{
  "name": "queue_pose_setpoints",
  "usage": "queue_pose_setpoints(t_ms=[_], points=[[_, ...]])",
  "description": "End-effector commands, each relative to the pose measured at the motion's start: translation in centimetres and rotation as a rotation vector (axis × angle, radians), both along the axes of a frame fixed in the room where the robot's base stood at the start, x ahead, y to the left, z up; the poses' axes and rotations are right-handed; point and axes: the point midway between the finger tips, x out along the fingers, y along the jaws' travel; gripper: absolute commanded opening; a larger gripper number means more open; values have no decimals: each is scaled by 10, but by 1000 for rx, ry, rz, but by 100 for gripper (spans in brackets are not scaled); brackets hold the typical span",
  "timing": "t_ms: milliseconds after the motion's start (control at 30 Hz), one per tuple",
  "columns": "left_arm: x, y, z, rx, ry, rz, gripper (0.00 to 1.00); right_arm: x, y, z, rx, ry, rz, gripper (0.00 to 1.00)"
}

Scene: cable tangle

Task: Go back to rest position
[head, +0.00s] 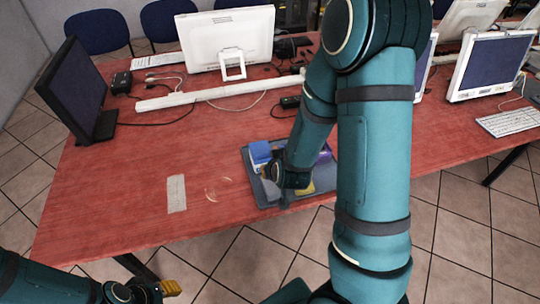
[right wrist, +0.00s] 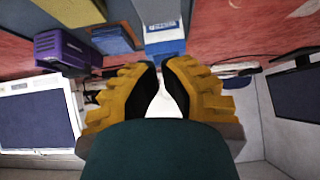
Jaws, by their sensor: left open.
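My left gripper (head: 160,291) is at the bottom left of the head view, low in front of the table's front edge, apart from everything. It is open and its yellow finger shows. My right arm reaches across the red table (head: 130,190), and its wrist is over the grey tray (head: 262,193). In the right wrist view my right gripper (right wrist: 160,68) shows two yellow ridged fingers with black pads. Their tips are close together with a narrow gap, and I see nothing held between them. Whether it counts as open or shut is unclear.
The tray has a blue item (head: 259,152), a purple item (head: 324,152) and a yellow item (head: 305,188). A dark monitor (head: 80,90), a white monitor (head: 225,38) and a white cable channel (head: 215,93) stand or lie behind. The table's front left is mostly clear around a beige strip (head: 176,193).

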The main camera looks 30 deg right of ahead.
Motion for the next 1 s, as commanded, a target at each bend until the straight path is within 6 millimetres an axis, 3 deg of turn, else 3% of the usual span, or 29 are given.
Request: queue_pose_setpoints(t_ms=[333, 433, 567, 733, 900, 1000], points=[[1, 0, -1, 0, -2, 1, 38, -9, 4, -4, 2, 2, 3, 0], [1, 0, -1, 0, -2, 1, 38, -12, 18, -17, 33, 39, 26, 0], [1, 0, -1, 0, -2, 1, 38, -25, 63, -53, 134, 157, 99, 0], [1, 0, -1, 0, -2, 1, 38, -61, 138, -102, 306, 360, 200, 0], [1, 0, -1, 0, -1, 0, 38, -96, 192, -126, 437, 514, 266, 0], [1, 0, -1, 0, -1, 0, 38, -107, 207, -131, 473, 558, 284, 0]])
